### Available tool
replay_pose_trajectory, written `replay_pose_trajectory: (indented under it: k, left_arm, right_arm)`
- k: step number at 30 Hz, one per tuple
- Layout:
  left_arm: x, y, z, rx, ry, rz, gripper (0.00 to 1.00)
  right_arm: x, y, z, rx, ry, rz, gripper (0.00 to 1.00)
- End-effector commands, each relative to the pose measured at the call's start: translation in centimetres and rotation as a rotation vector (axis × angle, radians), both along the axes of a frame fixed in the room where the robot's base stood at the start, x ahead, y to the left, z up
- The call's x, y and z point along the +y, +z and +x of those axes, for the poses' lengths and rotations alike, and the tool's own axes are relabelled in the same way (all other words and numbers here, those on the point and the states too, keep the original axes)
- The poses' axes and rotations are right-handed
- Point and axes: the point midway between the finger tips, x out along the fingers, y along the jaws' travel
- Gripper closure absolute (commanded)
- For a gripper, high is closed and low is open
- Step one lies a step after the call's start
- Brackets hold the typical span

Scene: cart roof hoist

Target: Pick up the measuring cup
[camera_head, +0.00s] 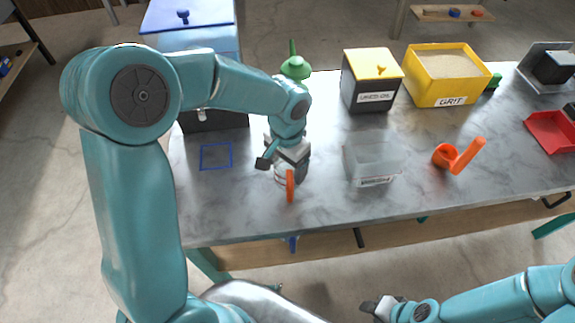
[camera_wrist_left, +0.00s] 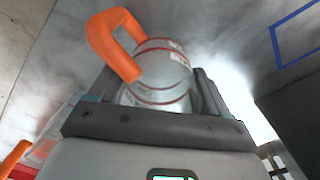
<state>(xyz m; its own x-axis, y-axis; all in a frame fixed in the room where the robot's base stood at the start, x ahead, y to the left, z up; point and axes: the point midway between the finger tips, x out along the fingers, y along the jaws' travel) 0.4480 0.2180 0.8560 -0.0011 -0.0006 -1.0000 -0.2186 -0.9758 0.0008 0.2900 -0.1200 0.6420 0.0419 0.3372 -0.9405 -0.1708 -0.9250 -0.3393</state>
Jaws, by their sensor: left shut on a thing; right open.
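The measuring cup is a clear cup with red lines and an orange handle (camera_head: 290,186). It also shows in the left wrist view (camera_wrist_left: 160,72), where its clear body sits between the dark fingers. My left gripper (camera_head: 282,167) is shut on the cup's body from above, near the table's front left part. The handle points toward the front edge. I cannot tell whether the cup's base touches the table. My right gripper (camera_head: 380,308) is open and empty, low in front of the table.
A clear bin (camera_head: 372,162) and an orange handled holder (camera_head: 457,156) stand to the right. A blue tape square (camera_head: 216,156) marks the left. Behind are a blue-lidded dispenser (camera_head: 190,35), a green funnel-like piece (camera_head: 295,67), a yellow-lidded box (camera_head: 372,82) and a grit box (camera_head: 445,75).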

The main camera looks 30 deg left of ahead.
Motion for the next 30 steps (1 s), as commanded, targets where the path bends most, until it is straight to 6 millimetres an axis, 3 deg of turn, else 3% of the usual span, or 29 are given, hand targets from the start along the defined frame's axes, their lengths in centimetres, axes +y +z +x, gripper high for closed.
replay_pose_trajectory:
  k: [5,8,15,21,25,30]
  left_arm:
    - [0.0,1.9,0.1,-0.004,0.000,0.000,0.53]
    - [0.0,4.1,0.2,-0.007,0.001,0.000,0.53]
    - [0.0,11.7,0.1,-0.009,0.001,-0.001,0.53]
    - [0.0,16.8,0.1,-0.005,0.000,-0.001,0.53]
    - [0.0,18.8,0.1,-0.003,0.000,0.000,0.53]
    - [0.0,19.8,0.0,-0.001,0.000,0.001,0.53]
  right_arm:
    - [0.0,0.2,0.0,0.000,0.000,0.000,0.57]
    - [0.0,0.4,0.0,0.000,0.000,0.000,0.57]
    - [0.0,1.2,0.0,0.000,0.000,0.000,0.57]
    - [0.0,1.8,0.0,0.000,0.000,0.000,0.57]
    - [0.0,2.0,0.0,0.000,0.000,0.000,0.57]
    - [0.0,2.1,0.0,0.000,0.000,0.000,0.57]
